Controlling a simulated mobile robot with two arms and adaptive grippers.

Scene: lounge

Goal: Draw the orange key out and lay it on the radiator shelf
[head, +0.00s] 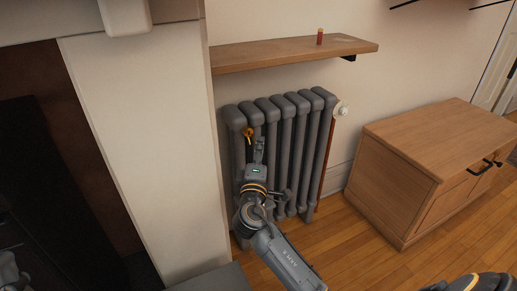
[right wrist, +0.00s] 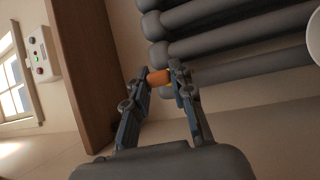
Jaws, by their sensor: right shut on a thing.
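My right gripper (head: 258,150) is shut on the orange key (head: 249,132) in front of the left columns of the grey radiator. In the right wrist view the key (right wrist: 158,77) is a short orange block pinched between the fingertips (right wrist: 160,80). No lock or slot shows around the key; its far end is hard to make out. The wooden radiator shelf (head: 270,54) is on the wall above the radiator, higher than the gripper.
The grey radiator (head: 299,104) stands under the shelf. A small red item with a yellowish top (head: 320,37) stands on the shelf's right part; the left is clear. A wall corner (head: 140,150) juts out at left. A wooden cabinet (head: 405,180) stands at right.

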